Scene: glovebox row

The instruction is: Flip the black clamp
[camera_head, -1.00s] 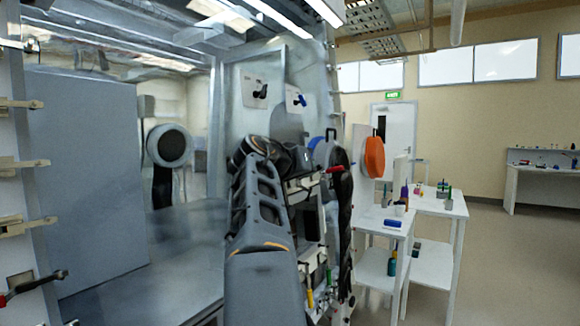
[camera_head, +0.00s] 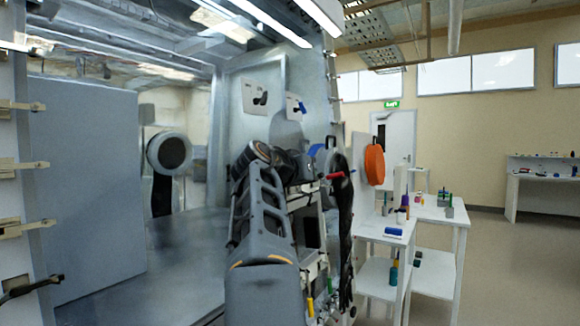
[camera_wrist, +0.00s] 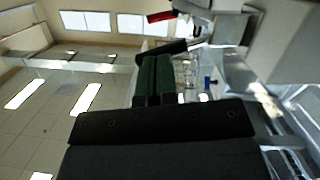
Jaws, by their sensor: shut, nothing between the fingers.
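Black levers show in several places, and I cannot tell for certain which is the black clamp. One black lever (camera_head: 261,98) is on a white plate on the glovebox's upper side panel, left of a blue lever (camera_head: 302,105). Another dark lever (camera_head: 32,288) is at the lower left edge. In the wrist view, my gripper (camera_wrist: 157,65) shows as dark green fingers close together, with nothing visible between them. A black bar (camera_wrist: 166,47) lies across near their tips; I cannot tell what it belongs to. In the head view my arm hides the gripper's tips.
A red handle (camera_head: 336,174) sticks out at the glovebox's front edge, and shows in the wrist view (camera_wrist: 160,16). Yellow (camera_head: 310,307) and green (camera_head: 329,284) handles are lower down. White tables (camera_head: 385,233) with small items stand right. Floor at far right is clear.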

